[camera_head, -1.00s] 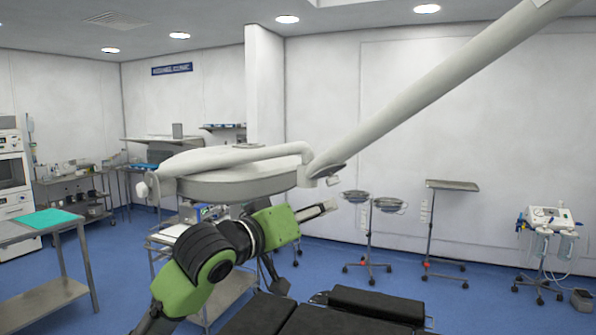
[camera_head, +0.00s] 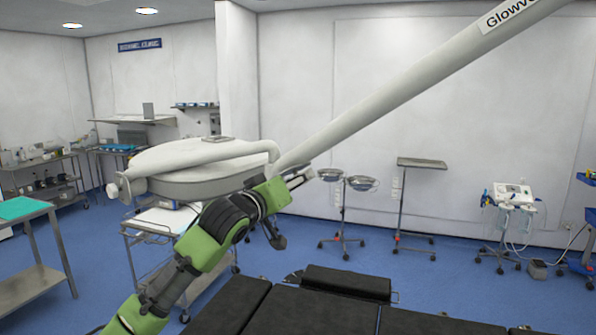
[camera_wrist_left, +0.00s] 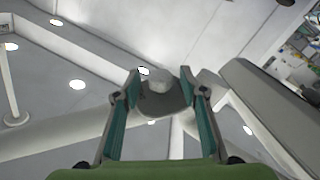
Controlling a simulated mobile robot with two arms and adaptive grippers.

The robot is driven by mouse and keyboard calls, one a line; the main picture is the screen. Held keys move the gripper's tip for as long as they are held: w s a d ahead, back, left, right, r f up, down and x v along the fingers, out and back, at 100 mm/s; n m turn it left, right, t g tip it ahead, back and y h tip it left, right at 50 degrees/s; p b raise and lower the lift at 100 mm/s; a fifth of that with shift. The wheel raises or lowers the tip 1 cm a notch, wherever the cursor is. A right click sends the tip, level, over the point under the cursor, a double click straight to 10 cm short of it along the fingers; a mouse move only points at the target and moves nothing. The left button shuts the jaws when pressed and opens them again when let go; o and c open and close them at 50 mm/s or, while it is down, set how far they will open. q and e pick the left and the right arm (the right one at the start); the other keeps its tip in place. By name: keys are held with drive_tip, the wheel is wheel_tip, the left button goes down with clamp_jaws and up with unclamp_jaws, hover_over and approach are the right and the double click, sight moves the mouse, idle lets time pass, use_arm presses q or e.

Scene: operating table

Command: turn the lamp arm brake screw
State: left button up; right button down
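The white lamp arm (camera_head: 400,100) slopes down from the upper right to a joint beside the round lamp head (camera_head: 200,180). My left gripper (camera_head: 302,177) is just below this joint and hides part of it. In the left wrist view a pale round knob (camera_wrist_left: 158,79), which looks like the brake screw, sits on a grey disc (camera_wrist_left: 165,104) under the joint. The left gripper's teal-padded fingers (camera_wrist_left: 161,84) are open, with the knob between their tips in the picture. I cannot tell how far the tips are from it. My right gripper is not in view.
The black operating table (camera_head: 300,308) lies in front below. A white-topped cart (camera_head: 160,222) stands behind my left arm. Stands with steel bowls (camera_head: 362,184) and a tray (camera_head: 422,163) are at the back.

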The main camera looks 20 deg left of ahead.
use_arm(q)
drive_tip(key=shift+w, duration=0.65)
drive_tip(key=shift+s+d, duration=0.1)
clamp_jaws()
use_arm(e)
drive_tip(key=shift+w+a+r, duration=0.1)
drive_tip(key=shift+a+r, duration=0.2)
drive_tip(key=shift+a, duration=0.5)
